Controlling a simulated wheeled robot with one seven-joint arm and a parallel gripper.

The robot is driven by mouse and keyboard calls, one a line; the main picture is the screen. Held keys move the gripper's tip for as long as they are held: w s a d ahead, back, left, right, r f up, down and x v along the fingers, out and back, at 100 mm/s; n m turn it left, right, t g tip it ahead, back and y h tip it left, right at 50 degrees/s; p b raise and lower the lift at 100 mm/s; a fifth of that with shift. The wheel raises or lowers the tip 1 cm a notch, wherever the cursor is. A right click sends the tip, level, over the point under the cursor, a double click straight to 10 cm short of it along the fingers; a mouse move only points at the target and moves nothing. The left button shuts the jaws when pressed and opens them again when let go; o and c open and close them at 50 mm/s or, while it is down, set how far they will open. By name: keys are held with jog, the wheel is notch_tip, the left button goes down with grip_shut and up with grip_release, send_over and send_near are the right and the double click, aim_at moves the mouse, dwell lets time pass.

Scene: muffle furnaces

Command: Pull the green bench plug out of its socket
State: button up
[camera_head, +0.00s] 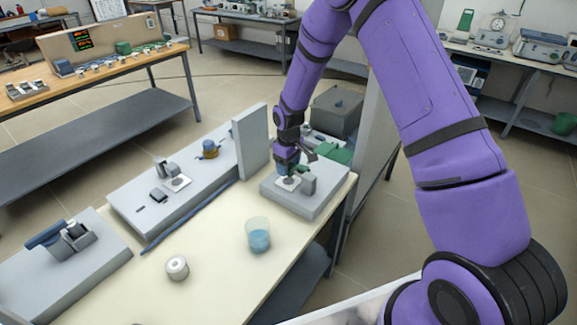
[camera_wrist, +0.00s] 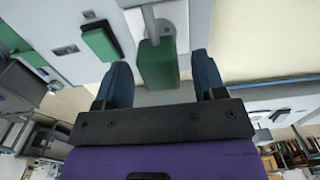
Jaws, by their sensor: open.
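A green plug (camera_wrist: 157,66) shows in the wrist view, in front of a white plate (camera_wrist: 175,18) on a grey surface. A grey bar runs from the plate side to the plug. My gripper (camera_wrist: 161,78) is open, with one blue finger on each side of the plug and a visible gap to both. In the head view my gripper (camera_head: 289,170) is low over the grey box (camera_head: 318,205) at the table's right end, and it hides most of the plug there. A second green block (camera_wrist: 100,41) lies to the left in the wrist view.
An upright grey panel (camera_head: 250,140) stands just left of my gripper. A beaker of blue liquid (camera_head: 258,236) and a small white round jar (camera_head: 177,267) stand on the cream table (camera_head: 215,285). Further grey units with fittings line its left side. The table's front is mostly clear.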

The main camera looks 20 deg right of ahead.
notch_tip(320, 180, up, 10)
dwell(0.4)
jog(key=shift+r, duration=0.1)
jog(key=s+d+r+m+t, duration=0.1)
jog(key=s+d+r+m, duration=0.1)
jog(key=s+r, duration=0.8)
jog(key=s+d+r+m+t, duration=0.15)
jog(key=s+r, duration=0.35)
jog(key=r, duration=0.9)
jog(key=s+d+r+m+t, duration=0.1)
jog(key=s+r+m, duration=0.1)
jog(key=s, duration=0.9)
jog(key=s+d+r+m+t, duration=0.1)
jog(key=s+r, duration=0.3)
jog(key=s, duration=0.7)
jog(key=shift+s+d+m+t, duration=0.35)
jog(key=shift+d, duration=0.35)
